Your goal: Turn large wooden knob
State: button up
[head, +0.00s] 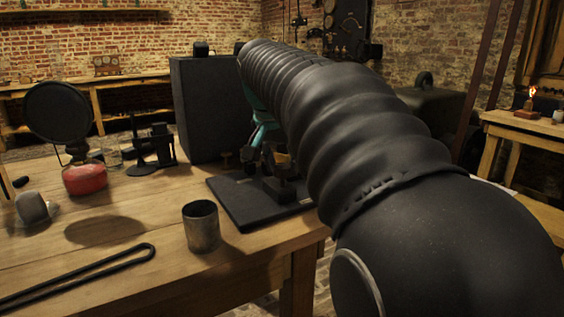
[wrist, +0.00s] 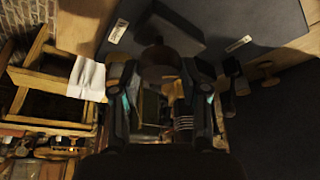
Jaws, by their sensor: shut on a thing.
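The large wooden knob (wrist: 160,72) is a dark brown, rounded piece at the upper middle of the wrist view. My gripper (wrist: 161,66) has one finger on each side of it and is shut on it. In the head view the knob (head: 284,160) shows partly, above the right part of a dark flat base (head: 246,212) on the table. My gripper's teal linkage shows just behind it, and my black ribbed arm hides much of that area. The dark base with small pale labels also fills the top of the wrist view (wrist: 210,25).
A metal cup (head: 201,228) stands in front of the base. A tall dark box (head: 208,110) stands behind it. Black tongs (head: 75,275), a round-topped red-based device (head: 84,178) and a black stand (head: 152,155) are to the left. A small knob (wrist: 267,75) is at right.

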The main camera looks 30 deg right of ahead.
jog(key=n+y, duration=0.1)
jog(key=n, duration=0.2)
jog(key=n+t+y+p, duration=0.1)
jog(key=n, duration=0.2)
jog(key=shift+s+d, duration=0.1)
jog(key=shift+d, duration=0.05)
jog(key=n+y, duration=0.1)
jog(key=n, duration=0.2)
jog(key=n+y+p, duration=0.1)
jog(key=n, duration=0.2)
jog(key=shift+d+n+y, duration=0.1)
jog(key=shift+n+y, duration=0.2)
jog(key=shift+n, duration=0.1)
jog(key=n+y, duration=0.1)
jog(key=n, duration=0.2)
jog(key=n+g+y, duration=0.1)
jog(key=n, duration=0.2)
jog(key=shift+d, duration=0.1)
jog(key=n, duration=0.3)
jog(key=n+g+y, duration=0.1)
jog(key=n, duration=0.1)
jog(key=shift+n+g, duration=0.3)
jog(key=shift+n, duration=0.1)
jog(key=o, duration=1.1)
jog(key=shift+o, duration=0.2)
